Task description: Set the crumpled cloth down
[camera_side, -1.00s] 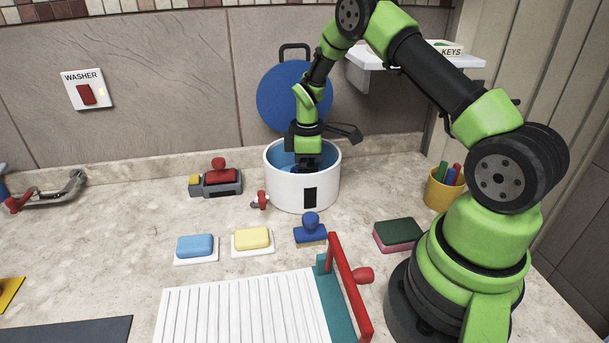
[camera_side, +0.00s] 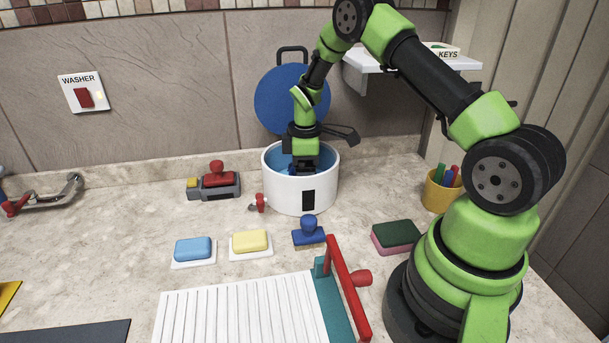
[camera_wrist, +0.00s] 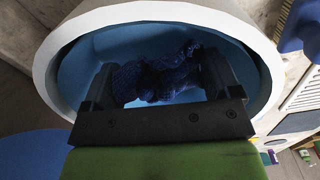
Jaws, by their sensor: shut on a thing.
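The crumpled cloth (camera_wrist: 158,79) is dark blue with a fine pattern and shows in the wrist view inside the white tub, between my two fingers. In the side view only a small dark blue bit shows at my fingertips. My gripper (camera_side: 303,169) points down into the tub and is shut on the cloth; the fingers stand well apart with the bunched cloth between them. The white tub (camera_side: 284,190) has a blue inside and a black patch on its front. Its near wall hides the fingertips and the cloth's underside in the side view.
A red tap (camera_side: 258,202) sits at the tub's lower left. A blue-handled stamp or brush (camera_side: 309,233) stands in front. A red and grey device (camera_side: 215,184) is left, a yellow pen cup (camera_side: 440,190) right. A round blue board (camera_side: 277,99) leans behind.

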